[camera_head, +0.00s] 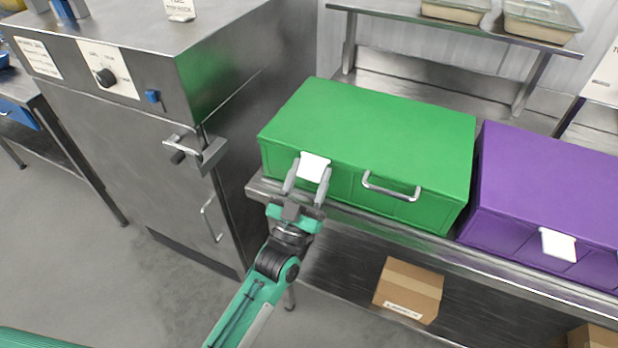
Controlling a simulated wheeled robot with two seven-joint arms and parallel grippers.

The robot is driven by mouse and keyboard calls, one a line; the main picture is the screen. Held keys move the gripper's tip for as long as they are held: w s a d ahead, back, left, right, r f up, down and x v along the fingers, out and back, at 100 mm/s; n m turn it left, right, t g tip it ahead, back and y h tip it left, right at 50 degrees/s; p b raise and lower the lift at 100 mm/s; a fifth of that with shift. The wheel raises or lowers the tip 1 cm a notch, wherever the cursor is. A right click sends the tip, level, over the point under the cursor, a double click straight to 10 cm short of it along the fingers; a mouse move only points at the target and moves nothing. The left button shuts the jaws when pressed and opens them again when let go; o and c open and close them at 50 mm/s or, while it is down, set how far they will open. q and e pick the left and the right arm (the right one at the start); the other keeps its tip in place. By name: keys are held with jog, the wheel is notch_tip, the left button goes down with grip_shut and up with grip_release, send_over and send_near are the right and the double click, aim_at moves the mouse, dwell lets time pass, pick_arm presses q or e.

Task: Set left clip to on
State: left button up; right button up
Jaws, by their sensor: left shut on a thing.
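A green box (375,135) with a closed lid sits on a metal table. A white clip (313,167) is on the left of its front face. My left gripper (307,178) is at this clip, its two fingers on either side of it and shut on it. The clip's lower part is partly hidden by the fingers. A metal handle (391,187) is on the box's front, right of the clip. My right gripper is not in view.
A purple box (548,200) with its own white clip (557,244) stands close to the right. A steel cabinet (120,140) with a latch (195,149) stands to the left. A cardboard box (408,291) lies on the lower shelf. Lidded trays (541,20) are on the raised shelf behind.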

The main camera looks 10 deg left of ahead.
pick_arm(q)
jog(key=o, duration=1)
jog(key=shift+f, duration=0.1)
jog(key=shift+s+a+f, duration=0.1)
jog(key=shift+s+f, duration=0.15)
jog(key=shift+s, duration=0.05)
jog(key=shift+b+v, duration=1.7)
jog(key=shift+v, duration=4.75)
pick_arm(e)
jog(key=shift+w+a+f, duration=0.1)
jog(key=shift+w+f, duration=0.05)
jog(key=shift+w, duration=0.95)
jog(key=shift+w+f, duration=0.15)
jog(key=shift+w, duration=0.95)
